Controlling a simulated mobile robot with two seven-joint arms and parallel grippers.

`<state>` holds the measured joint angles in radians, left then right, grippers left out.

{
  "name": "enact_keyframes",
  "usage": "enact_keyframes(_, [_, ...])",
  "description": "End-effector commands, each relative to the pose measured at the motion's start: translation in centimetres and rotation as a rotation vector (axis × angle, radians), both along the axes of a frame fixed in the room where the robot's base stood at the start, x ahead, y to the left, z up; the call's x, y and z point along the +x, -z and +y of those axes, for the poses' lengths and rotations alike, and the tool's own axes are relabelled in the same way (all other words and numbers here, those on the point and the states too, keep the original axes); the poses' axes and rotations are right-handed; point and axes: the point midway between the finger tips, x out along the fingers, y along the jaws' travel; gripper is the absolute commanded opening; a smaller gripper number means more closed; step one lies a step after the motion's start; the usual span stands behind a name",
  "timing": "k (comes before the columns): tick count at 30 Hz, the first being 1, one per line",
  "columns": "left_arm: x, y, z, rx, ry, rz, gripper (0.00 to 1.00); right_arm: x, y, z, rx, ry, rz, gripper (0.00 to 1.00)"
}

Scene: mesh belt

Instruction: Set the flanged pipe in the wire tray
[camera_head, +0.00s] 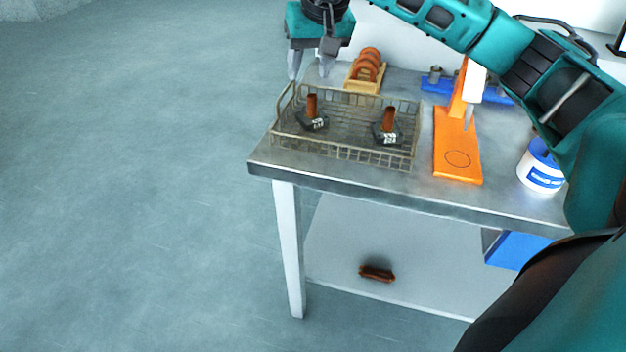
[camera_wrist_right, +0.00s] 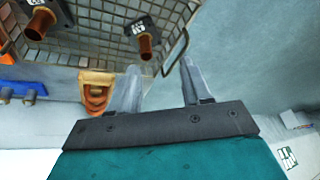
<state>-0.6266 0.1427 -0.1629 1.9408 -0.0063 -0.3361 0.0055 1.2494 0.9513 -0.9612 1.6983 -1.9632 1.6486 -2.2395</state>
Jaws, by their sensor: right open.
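The wire tray (camera_head: 345,152) stands on the metal table, its mesh rim also showing in the right wrist view (camera_wrist_right: 176,52). Two flanged pipes stand inside it on dark square flanges with white labels: a left pipe (camera_head: 312,108) and a right pipe (camera_head: 388,122). In the right wrist view they are at the top, one pipe (camera_wrist_right: 145,42) near the tray's corner and another (camera_wrist_right: 38,24) farther left. My right gripper (camera_head: 310,72) is open and empty, above the tray's far left corner, with its fingers (camera_wrist_right: 160,85) apart. My left gripper is not in view.
A wooden rack with orange-brown rings (camera_head: 366,72) stands just behind the tray. An orange stand (camera_head: 457,145), a blue holder (camera_head: 437,86) and a white-and-blue tub (camera_head: 541,166) are to the right. A brown object (camera_head: 377,273) lies on the lower shelf. Floor at left is clear.

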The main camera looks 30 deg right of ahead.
Motion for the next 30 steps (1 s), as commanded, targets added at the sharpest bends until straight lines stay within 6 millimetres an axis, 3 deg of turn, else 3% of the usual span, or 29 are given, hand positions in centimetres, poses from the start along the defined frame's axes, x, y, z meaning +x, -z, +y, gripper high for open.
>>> enact_keyframes(2, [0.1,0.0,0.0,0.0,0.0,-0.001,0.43,-0.5,2.7,3.9,0.15,0.0,0.04,0.48])
enact_keyframes(6, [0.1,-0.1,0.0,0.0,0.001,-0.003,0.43,-3.1,7.0,13.8,0.595,0.099,0.202,0.48])
enact_keyframes(9, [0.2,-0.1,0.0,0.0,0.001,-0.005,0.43,-5.7,8.0,20.3,0.946,0.253,0.397,0.48])
enact_keyframes(12, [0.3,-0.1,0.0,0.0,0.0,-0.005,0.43,-7.9,7.6,25.0,1.272,0.467,0.649,0.48])
enact_keyframes(15, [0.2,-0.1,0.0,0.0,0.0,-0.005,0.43,-9.0,6.5,27.6,1.562,0.734,0.95,0.48])
enact_keyframes(17, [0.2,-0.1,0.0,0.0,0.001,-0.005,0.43,-9.1,6.1,28.2,1.715,0.916,1.149,0.48])
enact_keyframes(22, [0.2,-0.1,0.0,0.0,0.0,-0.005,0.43,-8.1,7.3,26.3,2.037,1.513,1.784,0.48])
enact_keyframes(23, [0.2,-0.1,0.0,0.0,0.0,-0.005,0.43,-7.9,8.1,25.6,-1.932,-1.517,-1.774,0.48])
enact_keyframes(26, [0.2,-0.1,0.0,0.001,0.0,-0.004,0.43,-7.7,12.1,22.6,-1.436,-1.359,-1.559,0.48])
enact_keyframes(30, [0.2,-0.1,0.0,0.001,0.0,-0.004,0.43,-10.2,20.2,18.2,-0.838,-1.057,-1.211,0.48])
